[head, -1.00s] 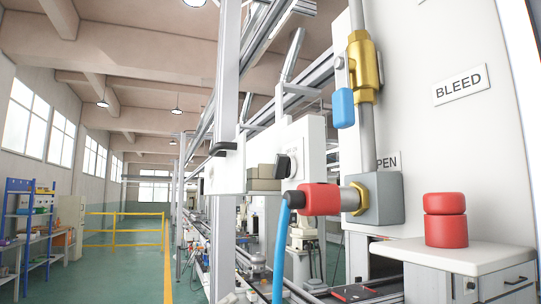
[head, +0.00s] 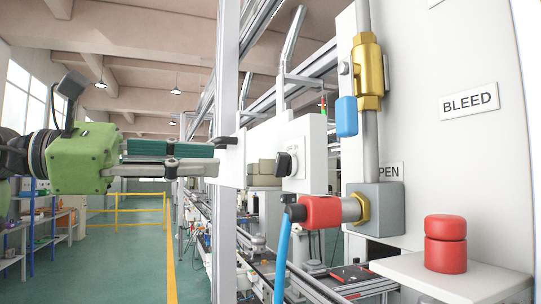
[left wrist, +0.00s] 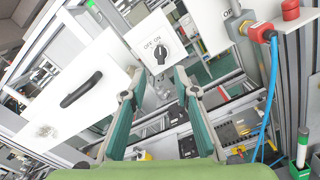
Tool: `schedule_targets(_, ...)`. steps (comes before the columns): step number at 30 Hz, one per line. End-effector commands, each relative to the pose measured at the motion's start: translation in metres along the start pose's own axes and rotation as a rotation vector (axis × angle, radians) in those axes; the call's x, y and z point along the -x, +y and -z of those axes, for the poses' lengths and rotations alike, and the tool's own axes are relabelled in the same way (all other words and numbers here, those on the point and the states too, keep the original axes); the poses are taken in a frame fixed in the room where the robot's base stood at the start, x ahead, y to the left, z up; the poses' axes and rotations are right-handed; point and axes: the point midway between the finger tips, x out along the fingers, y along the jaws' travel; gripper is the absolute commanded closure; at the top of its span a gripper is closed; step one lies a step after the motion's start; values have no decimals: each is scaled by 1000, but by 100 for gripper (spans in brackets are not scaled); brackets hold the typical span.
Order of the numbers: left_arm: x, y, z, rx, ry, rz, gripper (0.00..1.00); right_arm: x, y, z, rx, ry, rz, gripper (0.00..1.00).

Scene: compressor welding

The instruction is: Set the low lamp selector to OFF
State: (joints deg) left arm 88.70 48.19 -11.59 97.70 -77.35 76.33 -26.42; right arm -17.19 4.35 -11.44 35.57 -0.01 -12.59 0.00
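The lamp selector is a black rotary knob (head: 284,163) on the face of a white box (head: 310,148). In the left wrist view the knob (left wrist: 161,53) sits below the printed words OFF and ON. I cannot tell for sure which word it points to. My left gripper (head: 212,154), green with grey fingers, reaches in from the left in the head view, to the left of the knob and apart from it. In the left wrist view its fingers (left wrist: 156,88) are spread and empty, with the knob beyond and between their tips. My right gripper is not in view.
A grey upright post (head: 228,80) stands by my left fingertips. Right of the box are a red hose coupling (head: 321,211) with a blue hose, a brass valve (head: 367,75) with a blue handle, and a red button (head: 445,243). A black handle (left wrist: 81,90) sits on a white panel.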

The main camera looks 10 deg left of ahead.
Motion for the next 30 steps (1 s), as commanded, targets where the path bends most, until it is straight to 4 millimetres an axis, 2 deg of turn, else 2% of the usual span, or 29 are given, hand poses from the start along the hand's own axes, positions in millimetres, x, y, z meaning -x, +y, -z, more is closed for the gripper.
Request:
schedule_targets(1, -12, 0, -3, 1, -1, 6, 72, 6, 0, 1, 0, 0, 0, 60)
schedule_targets(9, -70, 0, -4, 3, -3, 7, 72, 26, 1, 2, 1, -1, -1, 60)
schedule_targets(15, -100, 0, -3, 4, -3, 5, 72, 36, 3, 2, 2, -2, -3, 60)
schedule_targets(21, -112, 0, -1, 3, -4, 3, 72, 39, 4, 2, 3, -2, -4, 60)
schedule_targets(29, -113, 0, -1, 3, -3, 2, 72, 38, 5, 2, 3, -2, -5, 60)
schedule_targets(30, -113, 0, -1, 3, -3, 2, 80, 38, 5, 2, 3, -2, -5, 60)
